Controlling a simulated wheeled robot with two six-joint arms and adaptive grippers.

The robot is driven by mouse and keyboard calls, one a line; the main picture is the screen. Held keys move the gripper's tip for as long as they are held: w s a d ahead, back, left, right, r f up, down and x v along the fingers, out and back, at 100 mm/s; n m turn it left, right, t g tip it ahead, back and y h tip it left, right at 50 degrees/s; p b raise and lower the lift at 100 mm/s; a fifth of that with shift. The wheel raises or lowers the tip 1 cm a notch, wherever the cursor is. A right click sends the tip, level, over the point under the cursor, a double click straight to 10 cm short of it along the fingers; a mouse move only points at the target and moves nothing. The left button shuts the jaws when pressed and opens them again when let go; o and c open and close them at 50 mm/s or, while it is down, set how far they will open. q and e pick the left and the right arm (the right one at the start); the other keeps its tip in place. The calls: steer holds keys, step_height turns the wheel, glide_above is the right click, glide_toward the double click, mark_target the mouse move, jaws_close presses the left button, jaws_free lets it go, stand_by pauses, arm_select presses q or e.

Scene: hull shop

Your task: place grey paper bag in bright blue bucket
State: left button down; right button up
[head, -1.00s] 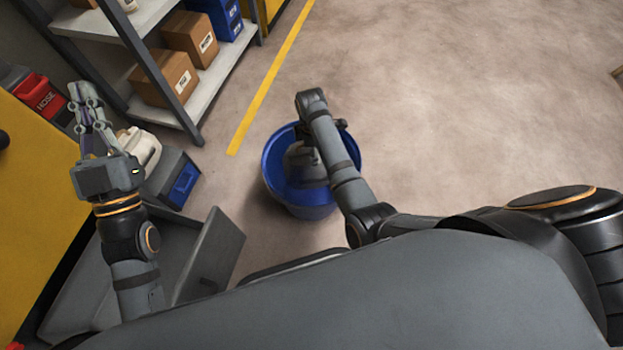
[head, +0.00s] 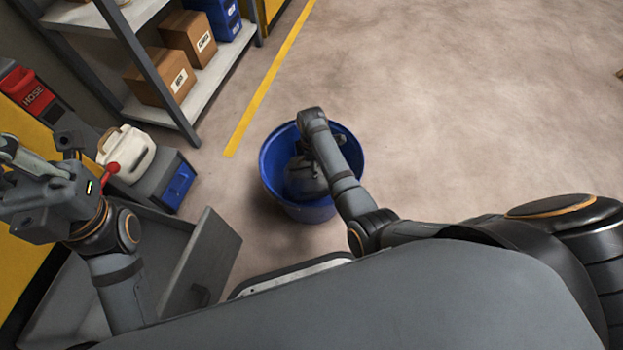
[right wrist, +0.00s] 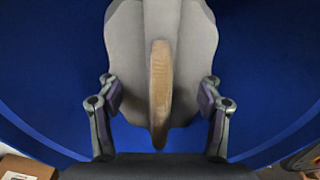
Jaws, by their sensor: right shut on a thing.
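The bright blue bucket (head: 268,165) stands on the floor in the middle of the head view. My right gripper (right wrist: 160,100) is over the bucket, its arm partly covering the opening. It is shut on the grey paper bag (right wrist: 125,40), one finger on each side. The bag has a brown strip along its middle in the right wrist view, with blue bucket wall around it. In the head view the bag (head: 303,178) is inside the bucket's rim; whether it touches the bottom is hidden. My left gripper (head: 40,165) is at the left edge, away from the bucket, its fingers partly cut off.
A shelf with cardboard boxes (head: 165,78) stands at upper left. A white jug (head: 128,152), a grey case with a blue front (head: 178,186), an open grey drawer (head: 205,255) and a red HOSE box (head: 30,90) are at left. Floor right of the bucket is clear.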

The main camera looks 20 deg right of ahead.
steer(key=shift+w+f+b, duration=0.1)
steer(key=shift+f+b, duration=0.5)
steer(key=shift+f, duration=0.95)
step_height(320, 180, down, 4)
steer(key=b, duration=0.3)
steer(key=shift+f, duration=0.35)
steer(key=o, duration=1.8)
